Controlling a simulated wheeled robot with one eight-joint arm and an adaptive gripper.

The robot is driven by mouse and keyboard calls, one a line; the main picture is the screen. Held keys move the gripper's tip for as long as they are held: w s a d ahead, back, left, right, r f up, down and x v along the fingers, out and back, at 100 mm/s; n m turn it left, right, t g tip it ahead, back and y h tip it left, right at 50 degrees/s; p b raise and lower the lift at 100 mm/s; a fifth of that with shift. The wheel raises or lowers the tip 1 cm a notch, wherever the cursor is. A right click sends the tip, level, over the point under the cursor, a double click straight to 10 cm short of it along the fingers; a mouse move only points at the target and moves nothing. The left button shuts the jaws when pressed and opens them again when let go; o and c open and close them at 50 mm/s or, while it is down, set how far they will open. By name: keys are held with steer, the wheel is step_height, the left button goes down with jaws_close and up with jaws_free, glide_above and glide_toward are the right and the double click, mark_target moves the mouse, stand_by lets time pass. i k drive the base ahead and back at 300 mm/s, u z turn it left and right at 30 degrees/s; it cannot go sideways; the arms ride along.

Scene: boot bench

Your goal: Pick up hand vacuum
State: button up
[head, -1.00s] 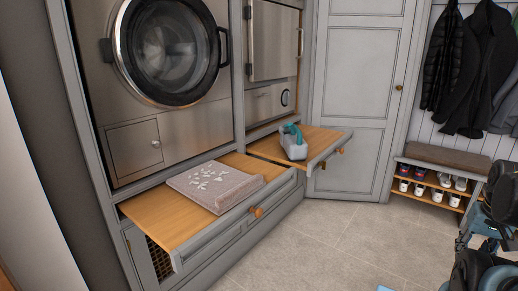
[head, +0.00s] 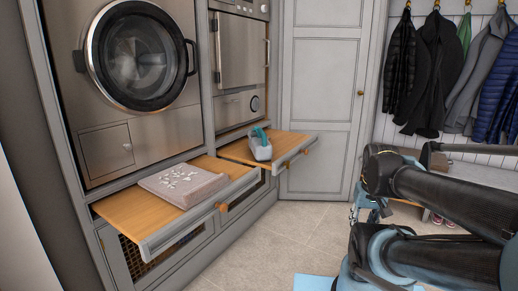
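A small light-grey and teal object (head: 262,151), which looks like the hand vacuum, rests on the farther pull-out wooden shelf (head: 235,153), below the steel oven-like appliance. Its grey body is toward me and its teal part is on top. It is too small to make out fine detail. Nothing is touching it from my side. Black and blue links of my arm fill the right of the head view, well apart from the object.
A folded beige cloth with white pieces on it (head: 183,186) lies on the nearer pull-out shelf (head: 128,213). Both shelves jut out over the tiled floor (head: 255,245). Coats (head: 430,80) hang at the back right above a bench partly hidden by my arm. The floor before the shelves is clear.

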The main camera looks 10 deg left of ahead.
mark_target(261, 148)
steer(key=u, duration=0.05)
steer(key=i, duration=1)
steer(key=z, duration=0.05)
